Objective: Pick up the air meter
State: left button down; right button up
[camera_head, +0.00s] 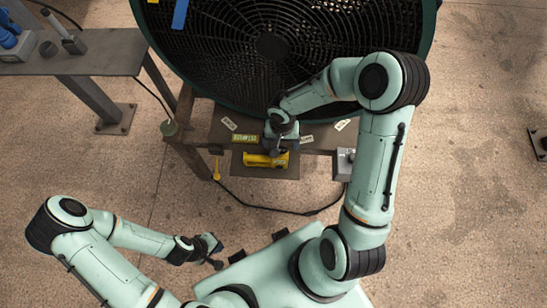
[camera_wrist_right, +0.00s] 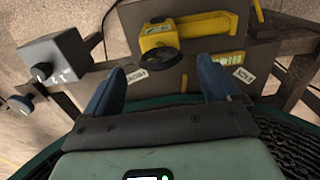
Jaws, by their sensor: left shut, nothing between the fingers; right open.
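In the head view the air meter (camera_head: 262,161) lies on a dark plate below the big fan, partly hidden by my right gripper (camera_head: 279,148). In the right wrist view the air meter (camera_wrist_right: 215,24) lies just beyond the fingertips of my right gripper (camera_wrist_right: 160,68). The blue fingers are spread apart with nothing between them. My left gripper (camera_head: 214,249) is shut and empty at the lower left, far from the air meter.
A large round fan grille (camera_head: 230,45) fills the top behind my right arm. A grey box with a black knob (camera_wrist_right: 57,58) stands beside the plate. Paper tags and a yellow label (camera_head: 245,139) lie near it. A bench (camera_head: 100,55) stands upper left. A black cable crosses the floor.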

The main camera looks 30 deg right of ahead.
notch_tip(320, 180, down, 5)
jog(key=shift+s+f, duration=0.1)
jog(key=shift+f, duration=0.05)
grip_shut()
dwell(0.4)
